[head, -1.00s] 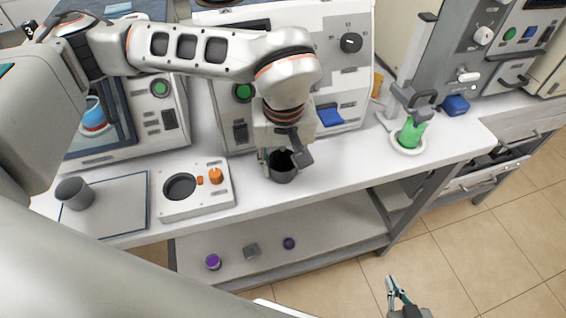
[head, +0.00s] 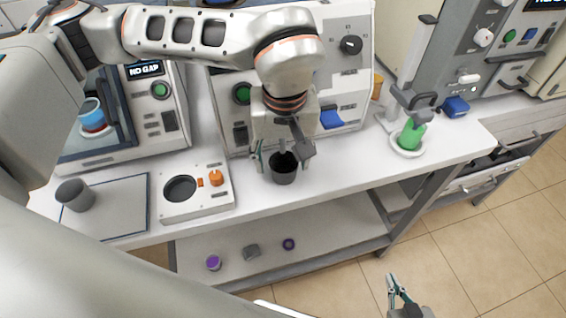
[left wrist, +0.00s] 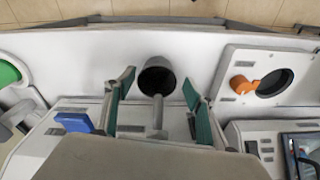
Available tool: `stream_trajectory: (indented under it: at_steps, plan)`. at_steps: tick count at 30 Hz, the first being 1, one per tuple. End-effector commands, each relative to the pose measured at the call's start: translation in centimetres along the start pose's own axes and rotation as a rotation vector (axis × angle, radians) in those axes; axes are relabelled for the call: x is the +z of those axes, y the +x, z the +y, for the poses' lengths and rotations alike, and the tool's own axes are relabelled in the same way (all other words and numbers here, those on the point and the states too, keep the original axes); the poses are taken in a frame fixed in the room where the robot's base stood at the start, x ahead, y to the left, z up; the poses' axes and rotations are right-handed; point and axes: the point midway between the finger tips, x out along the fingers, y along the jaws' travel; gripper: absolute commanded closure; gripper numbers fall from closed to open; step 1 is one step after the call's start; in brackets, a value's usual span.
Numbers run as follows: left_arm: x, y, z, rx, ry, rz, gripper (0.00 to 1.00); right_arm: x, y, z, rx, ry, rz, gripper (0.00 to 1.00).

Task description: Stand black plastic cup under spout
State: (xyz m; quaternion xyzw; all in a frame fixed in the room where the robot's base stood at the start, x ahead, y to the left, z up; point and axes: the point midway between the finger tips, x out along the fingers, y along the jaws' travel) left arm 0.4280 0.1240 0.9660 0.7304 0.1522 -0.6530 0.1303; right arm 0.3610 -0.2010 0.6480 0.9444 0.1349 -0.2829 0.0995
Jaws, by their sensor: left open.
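The black plastic cup (head: 284,174) stands upright on the white bench, in front of the middle machine. It also shows in the left wrist view (left wrist: 157,80), its dark mouth facing the camera. My left gripper (head: 282,160) is open, its fingers apart on either side of the cup. In the left wrist view the fingers (left wrist: 158,88) show clear gaps to the cup. A grey spout-like rod (left wrist: 158,118) reaches from the machine to the cup's near rim; the exact overlap is unclear. My right gripper (head: 397,287) is low over the floor, away from the bench; its opening is unclear.
A white block with a round well and orange knob (head: 216,178) lies left of the cup. A grey cup (head: 75,194) stands on a mat further left. A green beaker (head: 411,135) sits at the right. Bare bench lies right of the cup.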

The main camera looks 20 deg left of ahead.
Motion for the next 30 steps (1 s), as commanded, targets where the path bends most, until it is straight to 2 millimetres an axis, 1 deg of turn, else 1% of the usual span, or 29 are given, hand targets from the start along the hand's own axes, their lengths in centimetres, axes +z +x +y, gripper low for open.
stream_trajectory:
  at_steps: [1, 6, 9, 12, 15, 18, 30]
  plan:
    - [-0.2, -1.3, 0.1, 0.005, 0.000, 0.007, 0.46, 0.0, 0.0, 0.0, 0.000, 0.000, 0.000, 1.00]
    - [-0.2, -5.0, 0.1, 0.005, -0.001, 0.010, 0.46, 0.0, 0.0, 0.0, 0.000, 0.000, -0.001, 1.00]
    - [-0.1, -6.8, 0.1, 0.005, -0.001, 0.008, 0.46, 0.1, -0.1, 0.0, 0.000, 0.000, -0.003, 1.00]
    - [-0.2, -8.1, 0.1, 0.006, -0.001, 0.008, 0.46, 0.2, -0.1, 0.0, 0.000, 0.000, -0.005, 1.00]
    - [-0.1, -8.9, 0.1, 0.006, -0.001, 0.007, 0.46, 0.3, -0.1, 0.0, -0.001, -0.001, -0.007, 1.00]
    - [-0.1, -9.3, 0.1, 0.006, -0.001, 0.006, 0.46, 0.3, -0.1, 0.0, -0.001, -0.001, -0.009, 1.00]
    - [-0.1, -9.4, 0.1, 0.006, -0.001, 0.007, 0.46, 0.3, -0.1, 0.0, -0.001, -0.001, -0.008, 1.00]
